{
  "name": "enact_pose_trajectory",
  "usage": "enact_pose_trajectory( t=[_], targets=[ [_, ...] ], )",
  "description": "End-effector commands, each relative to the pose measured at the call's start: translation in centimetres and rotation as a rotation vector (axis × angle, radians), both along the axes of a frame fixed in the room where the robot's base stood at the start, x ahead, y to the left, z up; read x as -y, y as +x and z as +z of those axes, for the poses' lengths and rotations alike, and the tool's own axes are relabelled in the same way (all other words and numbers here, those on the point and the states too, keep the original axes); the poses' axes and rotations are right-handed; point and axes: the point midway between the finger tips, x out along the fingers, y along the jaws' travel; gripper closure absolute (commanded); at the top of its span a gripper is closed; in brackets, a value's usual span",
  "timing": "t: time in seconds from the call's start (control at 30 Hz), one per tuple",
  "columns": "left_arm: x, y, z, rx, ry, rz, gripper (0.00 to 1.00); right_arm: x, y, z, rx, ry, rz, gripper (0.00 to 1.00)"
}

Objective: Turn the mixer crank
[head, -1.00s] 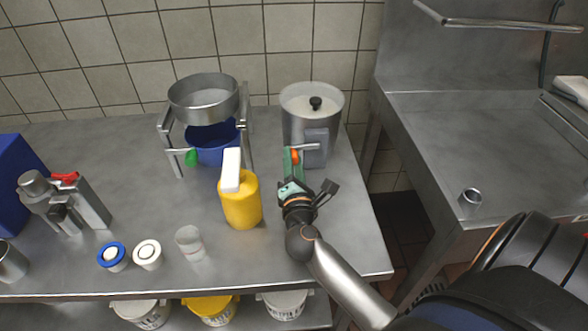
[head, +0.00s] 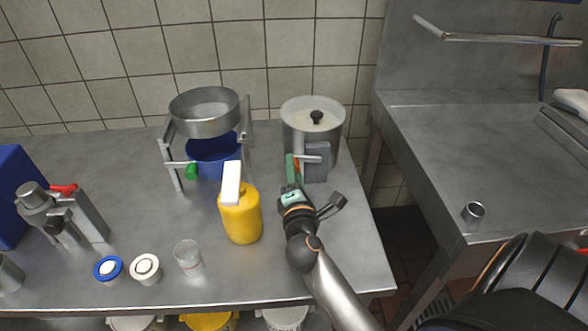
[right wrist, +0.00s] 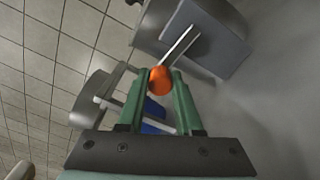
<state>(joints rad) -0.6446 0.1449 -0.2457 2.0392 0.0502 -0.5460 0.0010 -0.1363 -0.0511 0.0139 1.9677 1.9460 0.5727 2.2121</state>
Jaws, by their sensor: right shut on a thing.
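The mixer (head: 297,135) is a metal pot with a pale lid and a black knob, at the back right of the table in the head view. A grey box (head: 317,165) on its front carries a thin metal crank (head: 308,158). The crank ends in an orange knob, clear in the right wrist view (right wrist: 160,81). My right gripper (head: 292,165) is shut on this knob, with a green finger on each side of it. The fingers hide part of the knob in the head view. My left gripper is not in view.
A yellow bottle (head: 241,218) with a white top stands left of my right forearm. A metal sieve (head: 205,128) on a stand, over a blue bowl (head: 212,165), is left of the mixer. A clear cup (head: 188,257) stands near the front. The table right of my gripper is clear.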

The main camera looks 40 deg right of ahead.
Motion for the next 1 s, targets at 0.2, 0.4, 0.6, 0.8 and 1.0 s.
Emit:
enact_pose_trajectory(
  t=[0.2,0.4,0.6,0.8,1.0],
  targets=[
    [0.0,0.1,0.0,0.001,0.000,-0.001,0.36,0.1,0.0,0.1,0.000,-0.003,-0.001,0.44],
    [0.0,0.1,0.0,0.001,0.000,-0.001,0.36,0.0,0.0,0.0,0.000,-0.002,0.000,0.36],
    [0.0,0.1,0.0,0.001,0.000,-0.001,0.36,0.0,0.0,0.0,0.000,-0.002,0.000,0.36],
    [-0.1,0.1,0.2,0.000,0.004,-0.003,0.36,0.0,0.0,-0.2,-0.025,-0.041,0.001,0.36],
    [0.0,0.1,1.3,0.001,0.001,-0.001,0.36,0.0,0.1,-1.2,-0.129,-0.213,0.003,0.36]
  ],
)
